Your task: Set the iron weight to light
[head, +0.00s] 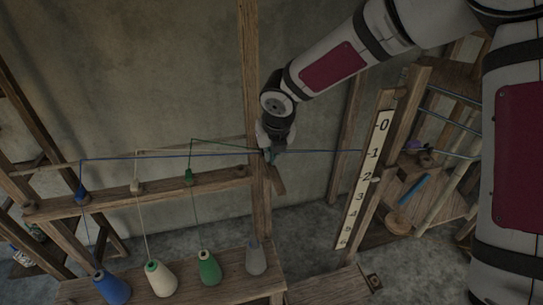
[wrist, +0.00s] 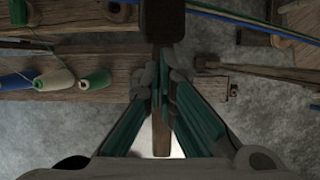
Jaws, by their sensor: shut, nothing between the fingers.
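My gripper (head: 270,155) is beside the upright wooden post, at the height of the threads, in the head view. In the wrist view its fingertips (wrist: 163,80) are close together and hold nothing. A dark block (wrist: 164,20) lies just beyond the fingertips; it may be the iron weight, but I cannot tell for sure. A short wooden bar (wrist: 161,138) shows between the finger links, and a wooden bar (head: 278,180) hangs below the gripper in the head view. I cannot tell whether the gripper touches either. No light or heavy marking is readable.
Blue (head: 112,287), cream (head: 160,278), green (head: 209,267) and grey (head: 256,257) cones stand on the lower beam. Threads stretch across near my gripper. A numbered scale (head: 363,180) is on a post to the right, with the loom frame beyond. Open floor (head: 318,240) lies between.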

